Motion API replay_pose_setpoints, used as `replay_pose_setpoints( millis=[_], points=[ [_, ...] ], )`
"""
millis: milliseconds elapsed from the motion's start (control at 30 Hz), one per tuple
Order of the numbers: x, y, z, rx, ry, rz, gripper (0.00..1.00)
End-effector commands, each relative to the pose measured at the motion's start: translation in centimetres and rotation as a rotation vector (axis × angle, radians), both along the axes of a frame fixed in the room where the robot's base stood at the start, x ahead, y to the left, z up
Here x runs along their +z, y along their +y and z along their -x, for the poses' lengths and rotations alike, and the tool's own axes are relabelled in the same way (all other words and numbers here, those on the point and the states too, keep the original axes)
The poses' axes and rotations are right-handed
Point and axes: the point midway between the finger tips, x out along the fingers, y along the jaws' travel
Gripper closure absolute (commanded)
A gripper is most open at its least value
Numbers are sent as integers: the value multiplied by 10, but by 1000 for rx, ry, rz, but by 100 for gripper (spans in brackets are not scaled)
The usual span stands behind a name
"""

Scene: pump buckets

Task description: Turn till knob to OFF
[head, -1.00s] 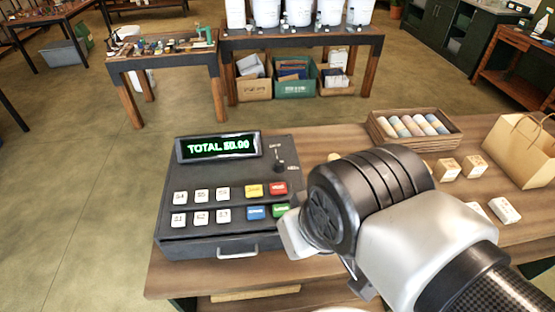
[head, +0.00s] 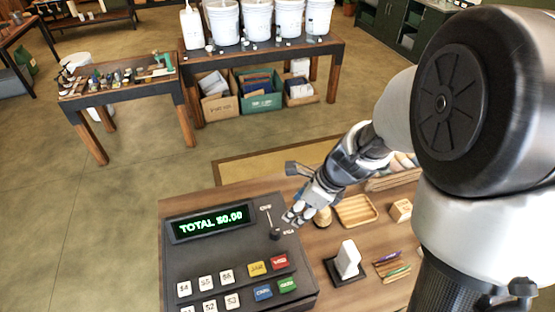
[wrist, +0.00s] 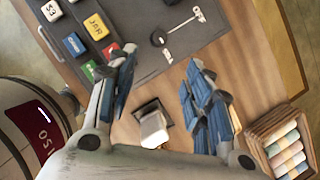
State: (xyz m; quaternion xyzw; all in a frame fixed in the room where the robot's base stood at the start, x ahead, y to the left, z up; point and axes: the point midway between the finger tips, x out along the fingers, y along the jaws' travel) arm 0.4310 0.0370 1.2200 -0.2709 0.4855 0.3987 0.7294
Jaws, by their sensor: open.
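The dark till (head: 190,255) stands on the wooden counter in the head view, with its green display reading a total. Its black knob (head: 275,234) sits at the right of the display, at the near end of a light slot or line running up to a small label. My gripper (head: 297,216) is just right of the knob in the head view. In the wrist view my gripper (wrist: 161,60) has its blue-padded fingers spread, with the knob beyond the fingertips and nothing between them.
Coloured keys (head: 268,278) lie below the knob. A white card on a dark stand (head: 347,260), a wooden tray (head: 356,210) and pens (head: 393,267) sit right of the till. A crate of rolls (wrist: 284,150) shows in the wrist view. Tables stand behind.

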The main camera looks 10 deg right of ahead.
Motion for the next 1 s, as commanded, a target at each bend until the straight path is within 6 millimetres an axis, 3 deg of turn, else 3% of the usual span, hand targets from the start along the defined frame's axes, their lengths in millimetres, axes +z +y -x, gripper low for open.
replay_pose_setpoints(
  millis=[267,800,1000],
  points=[
    [-34,9,-6,-23,13,-6,54],
    [-139,46,-30,-20,11,-5,54],
    [-159,53,-36,-21,9,-5,54]
  ],
)
